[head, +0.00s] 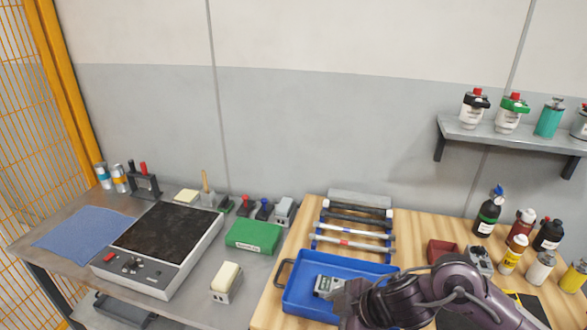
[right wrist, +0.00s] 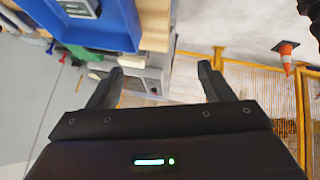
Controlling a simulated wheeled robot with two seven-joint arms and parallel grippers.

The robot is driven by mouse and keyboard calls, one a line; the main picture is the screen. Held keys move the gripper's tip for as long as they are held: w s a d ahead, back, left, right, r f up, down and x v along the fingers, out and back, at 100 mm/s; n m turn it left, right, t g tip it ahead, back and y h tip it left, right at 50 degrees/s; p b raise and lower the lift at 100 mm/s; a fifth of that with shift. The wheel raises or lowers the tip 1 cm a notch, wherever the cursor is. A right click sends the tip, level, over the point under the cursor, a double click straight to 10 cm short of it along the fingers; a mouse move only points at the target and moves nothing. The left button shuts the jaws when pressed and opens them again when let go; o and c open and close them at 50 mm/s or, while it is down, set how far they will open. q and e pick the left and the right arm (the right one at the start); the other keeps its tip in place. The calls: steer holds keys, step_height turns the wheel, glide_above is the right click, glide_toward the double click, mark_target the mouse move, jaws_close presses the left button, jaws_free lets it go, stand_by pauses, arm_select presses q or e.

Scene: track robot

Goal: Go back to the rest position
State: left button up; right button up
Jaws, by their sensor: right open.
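My right arm comes in from the lower right in the head view and reaches over the front right part of the blue tray (head: 296,296). Its dark wrist end partly covers the tray, and the fingers cannot be made out there. In the right wrist view my right gripper (right wrist: 161,70) is open, with both fingers apart and nothing between them. A grey device (head: 324,286) lies in the blue tray, beside the wrist; it also shows in the right wrist view (right wrist: 82,8). My left gripper is not in view.
A rack with rods (head: 355,232) stands behind the tray. Several bottles (head: 488,214) and a red bin (head: 441,252) are at the right. A hotplate (head: 165,248), green box (head: 254,234) and blue cloth (head: 83,233) are on the left bench. A shelf (head: 510,137) hangs above.

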steer(key=a+r+m+t, duration=0.3)
steer(key=a+m+t, duration=0.1)
steer(key=s+d+f+m+g+h, duration=0.25)
steer(key=s+d+f+m, duration=0.2)
steer(key=s+d, duration=0.3)
steer(key=s+d+f+m+g+h, duration=0.2)
steer(key=s+d+f+m+h, duration=0.15)
steer(key=s+d+m, duration=0.35)
step_height(320, 180, down, 30)
steer(key=s+d+n+g, duration=0.1)
steer(key=d+n+g, duration=0.1)
steer(key=s+d+f, duration=0.3)
steer(key=s+f, duration=1.5)
steer(key=s, duration=0.2)
steer(key=shift+g+h, duration=0.3)
steer(key=shift+g, duration=0.05)
